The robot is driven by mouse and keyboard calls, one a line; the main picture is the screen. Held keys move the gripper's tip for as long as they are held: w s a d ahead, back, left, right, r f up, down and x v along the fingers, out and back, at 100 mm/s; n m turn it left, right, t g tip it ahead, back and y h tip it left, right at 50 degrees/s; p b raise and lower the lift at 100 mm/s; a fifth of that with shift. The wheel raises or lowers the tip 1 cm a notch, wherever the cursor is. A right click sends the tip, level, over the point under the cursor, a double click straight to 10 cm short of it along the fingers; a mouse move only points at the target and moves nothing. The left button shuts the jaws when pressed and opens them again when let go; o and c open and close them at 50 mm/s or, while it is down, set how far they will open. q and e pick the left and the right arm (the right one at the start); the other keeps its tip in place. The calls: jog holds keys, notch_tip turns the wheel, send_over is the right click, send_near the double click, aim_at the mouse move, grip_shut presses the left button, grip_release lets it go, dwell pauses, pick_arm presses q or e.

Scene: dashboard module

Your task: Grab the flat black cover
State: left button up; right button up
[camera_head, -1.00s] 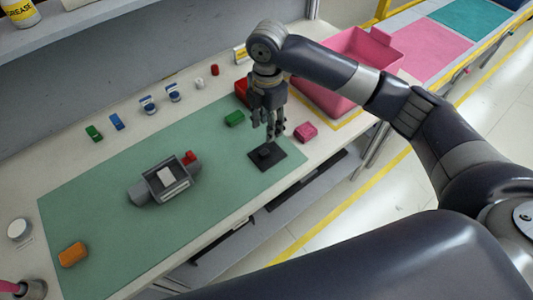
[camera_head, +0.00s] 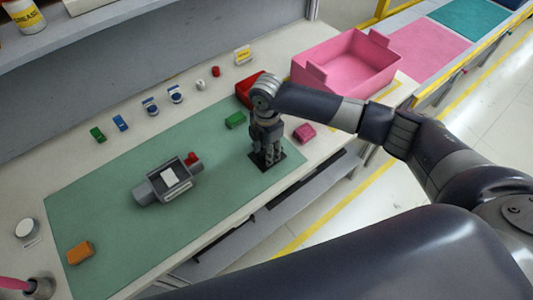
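The flat black cover (camera_head: 281,165) lies on the green mat (camera_head: 110,205) near its right end. Only its outer edges show; my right gripper (camera_head: 267,161) hides its middle. My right gripper points down over the cover, with its fingertips low at the cover's raised centre. Whether the fingers are closed on it cannot be made out. My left gripper is not in view.
A grey module (camera_head: 170,181) with a red part sits mid-mat. A green block (camera_head: 235,120), a pink block (camera_head: 304,133) and a red bin (camera_head: 249,91) are near my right gripper. A pink crate (camera_head: 345,64) stands behind. An orange block (camera_head: 79,252) lies at the left.

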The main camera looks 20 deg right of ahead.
grip_shut()
